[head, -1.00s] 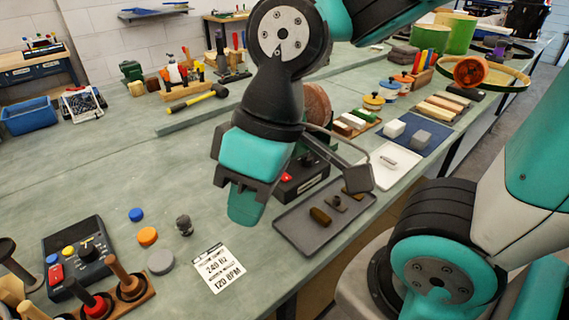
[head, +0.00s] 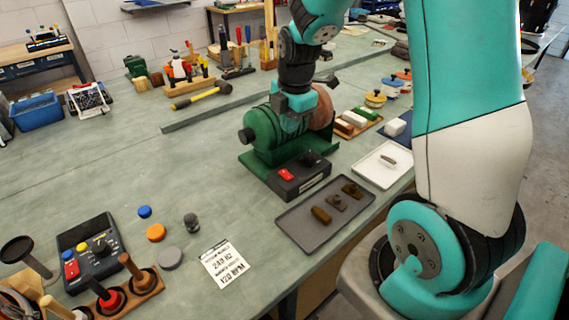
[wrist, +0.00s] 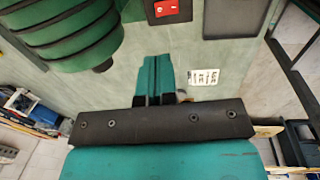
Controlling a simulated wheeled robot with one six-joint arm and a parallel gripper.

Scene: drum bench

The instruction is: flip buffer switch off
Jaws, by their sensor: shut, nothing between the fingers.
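The green buffer (head: 262,130) stands on the bench, with a dark control box (head: 303,186) at its front. A red rocker switch (head: 285,175) sits on the left part of that box, beside a dark knob (head: 310,158). The red switch also shows at the top edge of the wrist view (wrist: 168,9). Which way the rocker is tipped is too small to tell. In the wrist view my gripper (wrist: 153,66) is shut and empty.
A dark tray (head: 290,218) with small brown pieces lies in front of the control box. A white tray (head: 372,172) is to its right. A printed card (head: 224,264) and several coloured caps lie left.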

